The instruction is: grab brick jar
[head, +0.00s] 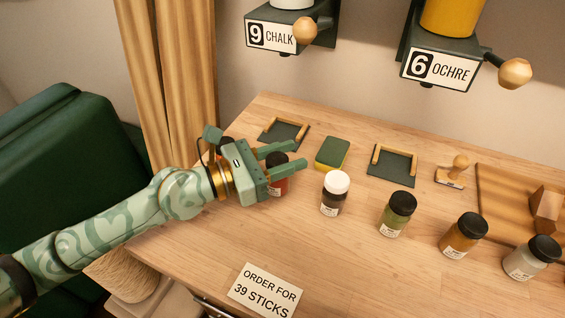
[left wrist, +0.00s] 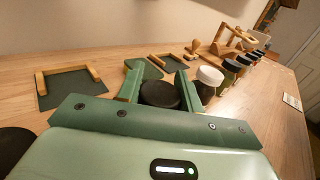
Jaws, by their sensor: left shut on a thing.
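The brick jar (head: 279,187) has a red-brown body, a pale label and a black lid; it stands at the left of the row of jars. My left gripper (head: 297,155) is shut on it, its two green fingers on either side of the jar. In the left wrist view the black lid (left wrist: 160,95) sits between the fingers (left wrist: 159,80). The gripper hides part of the jar, and I cannot tell whether its base touches the table. My right gripper is not in view.
A white-lidded jar (head: 335,194) stands close to the right, then green (head: 397,215), ochre (head: 463,236) and grey (head: 530,259) jars. A sponge (head: 332,153) and two dark trays (head: 285,134) (head: 392,167) lie behind. Another dark lid (head: 227,144) shows behind my wrist. The front table is clear except an order card (head: 266,290).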

